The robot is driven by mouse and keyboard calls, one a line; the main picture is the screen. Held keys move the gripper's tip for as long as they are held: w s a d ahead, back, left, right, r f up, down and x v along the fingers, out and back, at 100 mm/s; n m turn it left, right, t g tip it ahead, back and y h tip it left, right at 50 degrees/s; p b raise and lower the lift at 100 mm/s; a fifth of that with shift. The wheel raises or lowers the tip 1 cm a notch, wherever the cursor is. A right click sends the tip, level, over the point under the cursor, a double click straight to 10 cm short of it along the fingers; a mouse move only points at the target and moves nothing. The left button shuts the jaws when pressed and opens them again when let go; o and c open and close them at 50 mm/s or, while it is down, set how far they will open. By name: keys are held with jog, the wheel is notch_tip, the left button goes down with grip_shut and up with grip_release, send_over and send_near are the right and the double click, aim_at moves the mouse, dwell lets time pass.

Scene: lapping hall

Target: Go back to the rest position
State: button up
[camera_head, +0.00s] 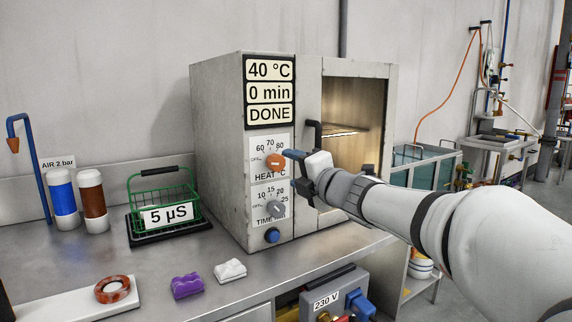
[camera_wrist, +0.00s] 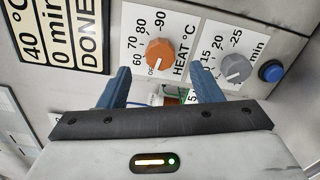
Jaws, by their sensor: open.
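My gripper (camera_head: 296,157) is open and empty in front of the oven's control panel, beside the orange HEAT knob (camera_head: 275,161). Its two blue fingers also show in the wrist view (camera_wrist: 161,82), spread apart below the HEAT knob (camera_wrist: 159,53), with a gap between them and nothing held. The grey TIME knob (camera_head: 276,209) and a blue button (camera_head: 272,235) sit lower on the panel. The oven (camera_head: 218,150) reads 40 °C, 0 min, DONE. Its chamber is lit and shows a shelf; I cannot tell whether glass covers it. My forearm hides its lower right part.
A green wire basket (camera_head: 165,190) marked 5 µS stands left of the oven. Blue and brown bottles (camera_head: 63,199), a purple sponge (camera_head: 187,285), a white cloth (camera_head: 230,270) and a reddish ring (camera_head: 112,289) are on the bench (camera_head: 150,270). A tank (camera_head: 425,172) stands right.

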jog(key=shift+v, duration=0.85)
jog(key=shift+d, duration=0.1)
jog(key=s+d+r+m+g+h+p, duration=0.1)
jog(key=s+d+m+g+h+p, duration=0.1)
jog(key=s+d+m+h+p, duration=0.4)
jog(key=s+d+m+g+h+p, duration=0.1)
jog(key=s+d+m+h+p, duration=0.1)
jog(key=d+m+h+p, duration=0.55)
jog(key=s+f+m+g+y+p, duration=0.1)
jog(key=s+m+g+p, duration=0.3)
jog(key=s, duration=0.6)
jog(key=s+f+m+g+y+p, duration=0.2)
jog(key=s+m+g+p, duration=0.3)
jog(key=s+m+p, duration=0.4)
jog(key=shift+s+m, duration=0.55)
jog(key=shift+m, duration=0.2)
jog(key=shift+d+y, duration=0.1)
jog(key=shift+y, duration=0.15)
